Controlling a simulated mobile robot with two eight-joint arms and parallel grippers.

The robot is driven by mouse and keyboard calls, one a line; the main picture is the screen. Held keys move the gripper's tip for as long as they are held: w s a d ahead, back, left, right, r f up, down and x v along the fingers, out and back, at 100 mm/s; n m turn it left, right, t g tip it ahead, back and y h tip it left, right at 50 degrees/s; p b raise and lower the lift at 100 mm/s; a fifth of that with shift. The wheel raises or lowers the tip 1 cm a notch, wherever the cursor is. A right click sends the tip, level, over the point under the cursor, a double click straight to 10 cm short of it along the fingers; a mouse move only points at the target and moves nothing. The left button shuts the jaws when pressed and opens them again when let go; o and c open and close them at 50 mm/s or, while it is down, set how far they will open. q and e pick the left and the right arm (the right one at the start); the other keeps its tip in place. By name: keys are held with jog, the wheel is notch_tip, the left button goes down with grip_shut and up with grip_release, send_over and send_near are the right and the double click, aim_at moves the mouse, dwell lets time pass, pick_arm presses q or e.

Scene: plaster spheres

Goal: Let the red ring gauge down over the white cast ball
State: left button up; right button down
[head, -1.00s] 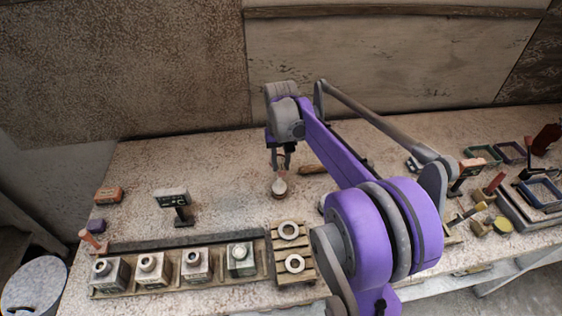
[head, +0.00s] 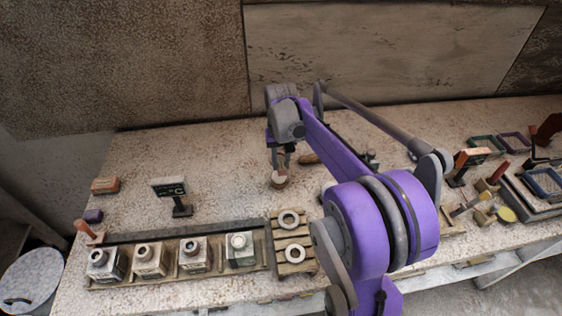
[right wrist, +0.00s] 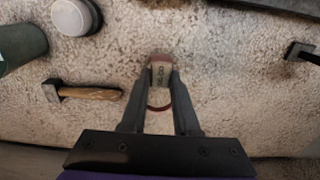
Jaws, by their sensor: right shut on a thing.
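My right gripper (head: 281,163) points down over the bench. In the right wrist view (right wrist: 160,85) its fingers are closed on a small piece with a printed label, and a thin red ring edge (right wrist: 158,108) shows between them; I take this as the red ring gauge. In the head view a small pale round thing on a brownish base (head: 279,182) stands directly under the fingertips; it may be the white cast ball. The fingers partly cover it, and I cannot tell whether the ring is around it or above it. My left gripper is out of view.
A hammer (right wrist: 90,94) lies left of the gripper in the wrist view, with a white round pot (right wrist: 73,16) beyond it. A tray of labelled blocks (head: 190,256), a slatted stand with pale rings (head: 281,268) and a small sign (head: 170,187) stand nearby.

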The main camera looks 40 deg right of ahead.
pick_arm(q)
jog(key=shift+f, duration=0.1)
pick_arm(e)
jog(key=shift+f, duration=0.1)
dwell(0.4)
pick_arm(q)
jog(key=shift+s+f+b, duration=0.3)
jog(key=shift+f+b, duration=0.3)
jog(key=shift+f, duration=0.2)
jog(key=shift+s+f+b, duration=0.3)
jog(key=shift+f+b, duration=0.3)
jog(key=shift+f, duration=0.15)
pick_arm(e)
jog(key=shift+f, duration=2.15)
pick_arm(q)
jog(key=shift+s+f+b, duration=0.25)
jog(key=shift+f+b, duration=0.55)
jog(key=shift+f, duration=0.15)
pick_arm(e)
jog(key=shift+f, duration=1.3)
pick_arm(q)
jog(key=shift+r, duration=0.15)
pick_arm(e)
jog(key=shift+r, duration=0.2)
